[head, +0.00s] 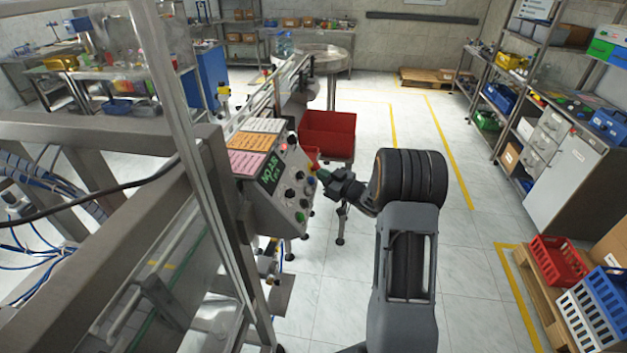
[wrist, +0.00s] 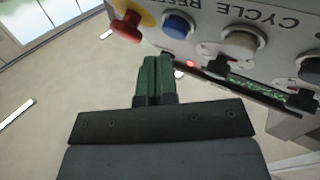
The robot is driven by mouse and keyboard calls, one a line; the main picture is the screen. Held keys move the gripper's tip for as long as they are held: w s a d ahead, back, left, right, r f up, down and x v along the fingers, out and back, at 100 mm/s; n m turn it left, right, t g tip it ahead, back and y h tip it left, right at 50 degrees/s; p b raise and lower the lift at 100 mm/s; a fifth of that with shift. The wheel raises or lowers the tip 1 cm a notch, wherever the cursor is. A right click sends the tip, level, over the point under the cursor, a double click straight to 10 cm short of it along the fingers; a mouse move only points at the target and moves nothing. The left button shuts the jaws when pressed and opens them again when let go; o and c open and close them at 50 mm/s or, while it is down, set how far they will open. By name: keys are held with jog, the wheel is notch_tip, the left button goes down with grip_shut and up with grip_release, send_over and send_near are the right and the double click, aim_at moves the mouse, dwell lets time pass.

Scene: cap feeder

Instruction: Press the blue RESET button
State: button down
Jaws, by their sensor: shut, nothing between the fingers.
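The blue RESET button (wrist: 178,26) sits on the grey control panel at the top of the wrist view, beside upside-down lettering that reads CYCLE RESET. My gripper (wrist: 156,62) is shut and empty, its green fingertips together. In the wrist view the tips show just below the blue button, with a visible gap; the depth between them is hard to tell. In the head view my gripper (head: 322,175) is at the right side of the control panel (head: 262,203), close to its face. The button is too small there to tell surely.
A red mushroom button (wrist: 127,27) on a yellow base lies left of the blue one. A grey knob (wrist: 243,42) lies to its right, and a small red light (wrist: 190,63) glows below. A red bin (head: 328,132) stands behind the panel.

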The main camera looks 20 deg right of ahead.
jog(key=shift+w+a+f, duration=0.1)
jog(key=shift+a+f, duration=0.05)
jog(key=shift+w+a+f+b, duration=0.1)
jog(key=shift+a+b, duration=0.05)
jog(key=shift+b, duration=0.25)
jog(key=shift+w+a+f+b, duration=0.15)
jog(key=shift+a+f+b, duration=0.05)
jog(key=shift+a+b, duration=0.15)
dwell(0.6)
jog(key=shift+d+r, duration=0.1)
jog(key=shift+d, duration=0.05)
jog(key=shift+s+d+r, duration=0.35)
jog(key=shift+d, duration=0.15)
jog(key=shift+d+r+p, duration=0.1)
jog(key=shift+p, duration=0.2)
jog(key=s+d+r+p, duration=0.1)
jog(key=s+d+r, duration=0.1)
jog(key=d, duration=0.1)
jog(key=shift+d+r+p, duration=0.2)
jog(key=shift+r+p, duration=0.15)
jog(key=shift+p, duration=0.05)
dwell(0.9)
